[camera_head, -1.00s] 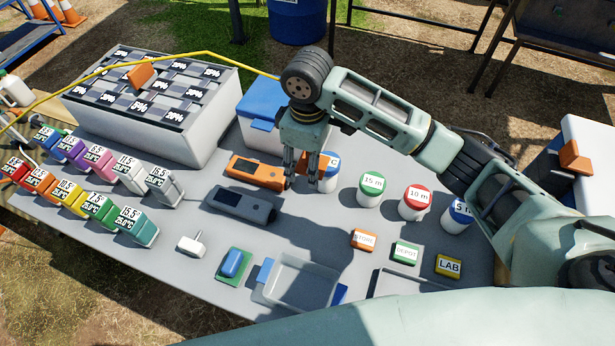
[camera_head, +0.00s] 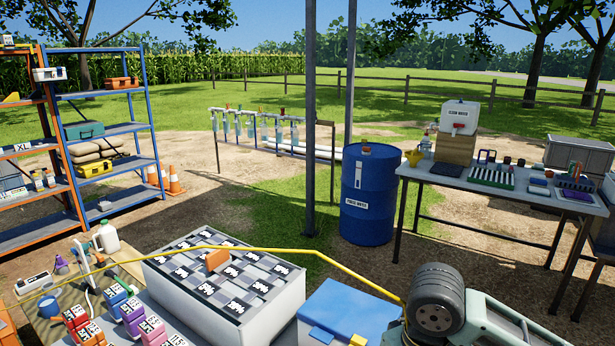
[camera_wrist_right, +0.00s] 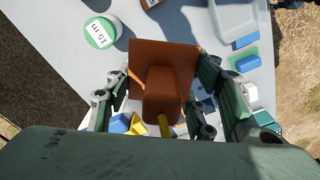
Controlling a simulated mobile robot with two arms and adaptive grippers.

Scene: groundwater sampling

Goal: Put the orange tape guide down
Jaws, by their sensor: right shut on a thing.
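The orange tape guide (camera_wrist_right: 160,90) fills the middle of the right wrist view, a flat plate with a raised block and a short yellow piece below it. My right gripper (camera_wrist_right: 163,84) is shut on it, with a finger on either side. It is held over the grey table; whether it touches anything below is hidden. In the head view my right wrist shows at the bottom right, and its fingers are out of frame. A yellow tape line (camera_head: 310,255) runs from the lower left to that wrist. My left gripper is not in view.
A grey case with a checkered top (camera_head: 190,283) carries a small orange block (camera_head: 216,259). A blue cooler (camera_head: 345,312) stands to its right. A green-lidded jar (camera_wrist_right: 100,31) and a grey tray (camera_wrist_right: 234,18) lie near the held guide. A blue drum (camera_head: 368,195) stands behind.

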